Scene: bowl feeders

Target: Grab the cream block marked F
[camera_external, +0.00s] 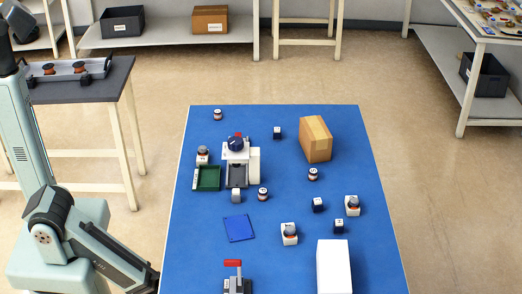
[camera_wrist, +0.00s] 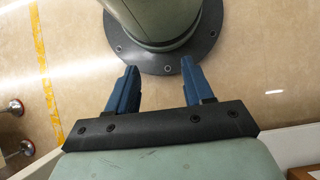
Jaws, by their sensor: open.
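No letter F can be read in either view. A small whitish block (camera_external: 236,195) sits on the blue table in front of the white machine, the plainest pale block I see; its marking is too small to read. Small dark blocks with pale marks stand at the back (camera_external: 277,132) and right of centre (camera_external: 317,204); a third is nearby (camera_external: 338,225). My gripper (camera_wrist: 158,78) shows in the wrist view with its two blue fingers apart and nothing between them. It points at the floor and a round bolted base, away from the table. My gripper is not visible in the external view.
On the blue table (camera_external: 265,270) are a white machine (camera_external: 255,165), green tray (camera_external: 207,178), cardboard box (camera_external: 316,140), tall white box (camera_external: 333,268), red-handled device (camera_external: 234,284) and blue square (camera_external: 239,228). Pale blocks with round tops (camera_external: 290,236) and small jars (camera_external: 263,194) are scattered between.

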